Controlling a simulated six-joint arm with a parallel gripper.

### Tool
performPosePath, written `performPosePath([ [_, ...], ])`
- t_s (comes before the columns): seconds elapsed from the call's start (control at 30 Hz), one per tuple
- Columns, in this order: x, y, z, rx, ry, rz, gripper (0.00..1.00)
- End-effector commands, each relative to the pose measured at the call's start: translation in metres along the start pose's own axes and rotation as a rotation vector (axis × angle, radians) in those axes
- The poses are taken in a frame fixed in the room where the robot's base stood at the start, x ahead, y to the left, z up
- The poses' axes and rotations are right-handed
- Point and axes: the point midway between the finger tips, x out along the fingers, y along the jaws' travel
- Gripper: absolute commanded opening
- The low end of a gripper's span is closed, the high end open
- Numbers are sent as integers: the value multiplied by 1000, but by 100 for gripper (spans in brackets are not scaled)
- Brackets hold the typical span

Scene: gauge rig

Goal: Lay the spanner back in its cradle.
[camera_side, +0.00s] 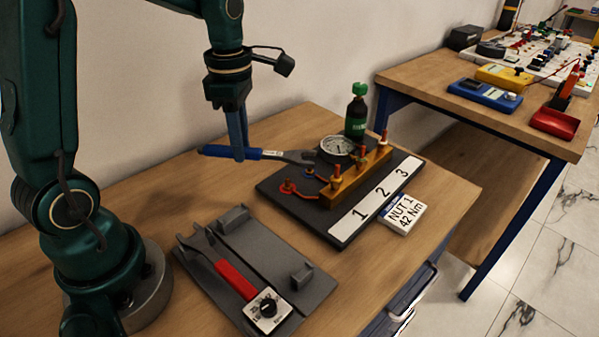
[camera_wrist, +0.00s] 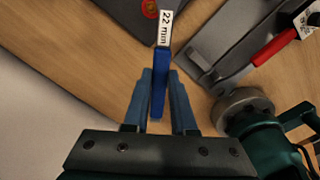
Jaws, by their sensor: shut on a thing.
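The spanner (camera_side: 276,154) has a blue handle and a grey open-ended head that points right in the side view. My gripper (camera_side: 238,156) is shut on its blue handle and holds it above the table, to the left of the gauge board. In the wrist view the handle (camera_wrist: 158,98) sits between the two blue fingers of my gripper (camera_wrist: 159,90), and a "22 mm" label (camera_wrist: 164,28) shows on it. The grey cradle (camera_side: 282,256) lies on the table in front, with raised blocks and an empty strip. A red-handled tool (camera_side: 236,279) lies on its left part.
A second bench (camera_side: 425,85) stands at the back right.

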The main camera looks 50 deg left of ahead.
Motion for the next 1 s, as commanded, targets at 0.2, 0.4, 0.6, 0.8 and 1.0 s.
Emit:
performPosePath([
  [0.2,0,0,0,248,-1,2,0],
  [0.4,2,-3,0,658,1,-3,0],
  [0.6,3,-10,6,1104,0,-4,0],
  [0.8,4,-20,15,1568,0,-6,0],
  [1.0,5,-34,26,2047,-2,-9,0],
])
